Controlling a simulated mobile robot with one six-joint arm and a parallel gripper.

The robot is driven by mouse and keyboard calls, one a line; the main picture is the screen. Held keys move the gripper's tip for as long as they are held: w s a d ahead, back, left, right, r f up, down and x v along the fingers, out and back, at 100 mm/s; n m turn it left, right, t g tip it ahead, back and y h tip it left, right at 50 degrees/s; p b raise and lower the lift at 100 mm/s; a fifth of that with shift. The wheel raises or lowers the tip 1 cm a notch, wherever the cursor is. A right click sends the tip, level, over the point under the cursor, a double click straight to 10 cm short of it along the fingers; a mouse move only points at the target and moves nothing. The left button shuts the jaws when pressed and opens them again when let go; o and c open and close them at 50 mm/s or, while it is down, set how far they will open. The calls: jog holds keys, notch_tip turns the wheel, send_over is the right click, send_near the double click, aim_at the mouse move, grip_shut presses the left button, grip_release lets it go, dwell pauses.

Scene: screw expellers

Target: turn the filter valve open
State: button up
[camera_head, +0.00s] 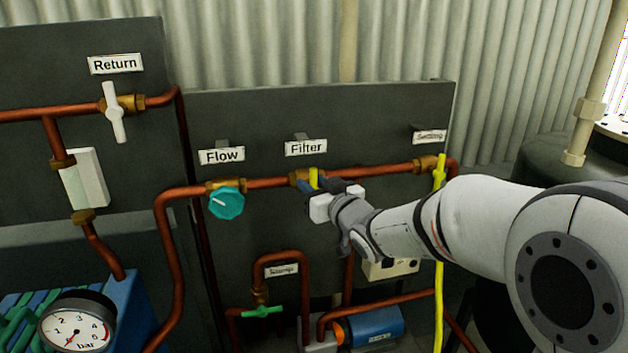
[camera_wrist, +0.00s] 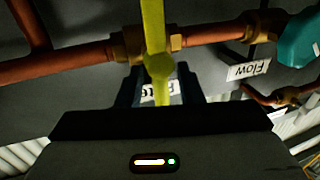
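The filter valve has a yellow lever handle (camera_head: 313,178) on a brass body under the "Filter" label (camera_head: 306,148), mostly hidden behind my gripper (camera_head: 322,190) in the head view. In the wrist view, which is upside down, the yellow handle (camera_wrist: 155,40) stands across the copper pipe. My gripper's two dark fingers (camera_wrist: 160,84) straddle one part of the handle, one on each side. A narrow gap seems to show beside it, so the gripper looks open around the handle.
A teal flow knob (camera_head: 226,203) sits left of the filter valve on the same pipe. A long yellow handle (camera_head: 440,250) hangs at right, close to my arm. A white return handle (camera_head: 114,112) is upper left. A green handle (camera_head: 262,311) and blue pump (camera_head: 375,327) are below.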

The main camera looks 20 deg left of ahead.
jog(key=shift+w+a, duration=0.3)
jog(key=shift+c, duration=0.3)
grip_shut()
